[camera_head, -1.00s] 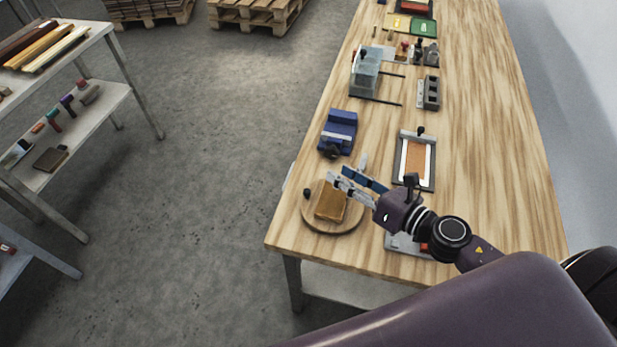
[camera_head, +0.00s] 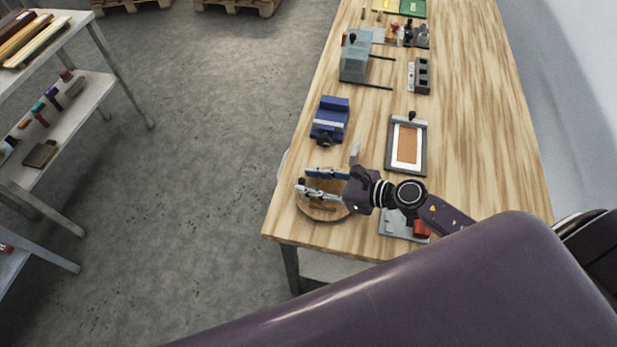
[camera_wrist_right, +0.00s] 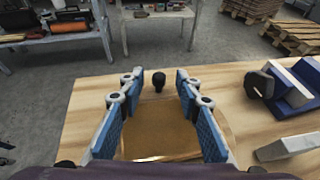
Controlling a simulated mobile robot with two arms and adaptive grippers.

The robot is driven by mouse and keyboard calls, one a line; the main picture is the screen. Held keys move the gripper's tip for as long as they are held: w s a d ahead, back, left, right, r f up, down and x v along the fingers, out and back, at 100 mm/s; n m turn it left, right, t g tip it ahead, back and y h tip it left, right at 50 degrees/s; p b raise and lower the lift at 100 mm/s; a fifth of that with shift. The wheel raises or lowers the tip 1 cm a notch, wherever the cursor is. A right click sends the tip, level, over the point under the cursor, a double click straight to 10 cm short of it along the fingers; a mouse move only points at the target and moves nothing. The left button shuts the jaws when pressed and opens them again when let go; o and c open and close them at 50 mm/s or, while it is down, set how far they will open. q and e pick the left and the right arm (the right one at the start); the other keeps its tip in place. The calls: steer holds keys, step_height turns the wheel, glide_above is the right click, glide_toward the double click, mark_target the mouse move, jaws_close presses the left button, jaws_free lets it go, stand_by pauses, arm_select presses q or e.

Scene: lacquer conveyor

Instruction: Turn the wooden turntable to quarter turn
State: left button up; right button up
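The round wooden turntable (camera_head: 322,214) lies at the near left corner of the bench; its rim also shows in the right wrist view (camera_wrist_right: 224,128). A brown block (camera_wrist_right: 160,132) sits on it, mostly hidden by my gripper in the head view. A black knob (camera_wrist_right: 158,80) stands at the turntable's edge in the wrist view. My right gripper (camera_head: 302,182) is open above the turntable, its blue-padded fingers spread to either side of the block and knob. In the wrist view, the knob shows between the fingertips (camera_wrist_right: 160,90); I cannot tell whether they touch anything. My left gripper is out of view.
A blue vise (camera_head: 330,121) stands just beyond the turntable, with a black handle towards it. A framed panel (camera_head: 407,146) lies to the right. A grey plate with a red part (camera_head: 420,229) lies beside my right arm. The bench's left edge is close to the turntable.

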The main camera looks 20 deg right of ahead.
steer(key=shift+w+a+f, duration=0.15)
steer(key=shift+w+a, duration=0.05)
steer(key=shift+a, duration=0.05)
steer(key=shift+c, duration=0.5)
jaws_close()
